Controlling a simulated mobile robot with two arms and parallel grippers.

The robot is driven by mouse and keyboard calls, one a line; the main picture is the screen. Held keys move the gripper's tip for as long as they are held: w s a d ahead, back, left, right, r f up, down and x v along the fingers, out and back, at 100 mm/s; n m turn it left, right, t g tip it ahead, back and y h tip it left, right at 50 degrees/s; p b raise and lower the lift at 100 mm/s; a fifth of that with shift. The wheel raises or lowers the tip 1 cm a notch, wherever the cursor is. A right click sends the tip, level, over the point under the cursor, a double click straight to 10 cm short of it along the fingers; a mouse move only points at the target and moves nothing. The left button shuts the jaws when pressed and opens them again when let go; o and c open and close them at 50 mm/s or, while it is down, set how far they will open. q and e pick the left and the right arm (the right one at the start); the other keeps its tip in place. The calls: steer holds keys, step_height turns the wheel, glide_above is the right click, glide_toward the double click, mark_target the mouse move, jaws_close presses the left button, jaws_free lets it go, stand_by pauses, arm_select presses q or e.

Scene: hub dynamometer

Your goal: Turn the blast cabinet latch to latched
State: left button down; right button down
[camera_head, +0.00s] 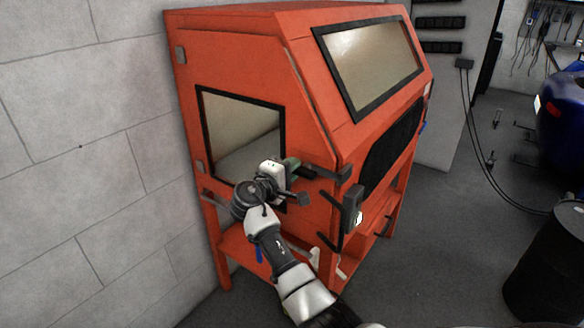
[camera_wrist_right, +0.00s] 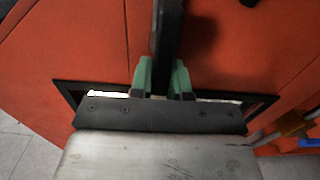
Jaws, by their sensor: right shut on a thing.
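The blast cabinet (camera_head: 240,60) is a large orange box on legs beside the wall, with a side door holding a window. Its latch (camera_head: 308,173) is a dark bar near the door's front edge, running roughly level in the head view. My right gripper (camera_head: 291,165) is at the latch, with its green fingers on either side of the bar. In the right wrist view the fingers (camera_wrist_right: 161,80) are shut on the dark latch bar (camera_wrist_right: 168,32). The fingers and wrist hide part of the latch. My left gripper is not in view.
A dark bracket (camera_head: 352,207) and other fittings stick out at the cabinet's front corner, close to my right arm. A grey block wall (camera_head: 80,150) stands left of the cabinet. A black drum (camera_head: 548,265) is at right, with open floor (camera_head: 440,230) between.

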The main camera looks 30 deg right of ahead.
steer(key=c, duration=1.1)
jaws_free()
steer(key=b+v, duration=0.2)
steer(key=v, duration=0.9)
steer(key=shift+f, duration=0.1)
steer(key=shift+d, duration=0.1)
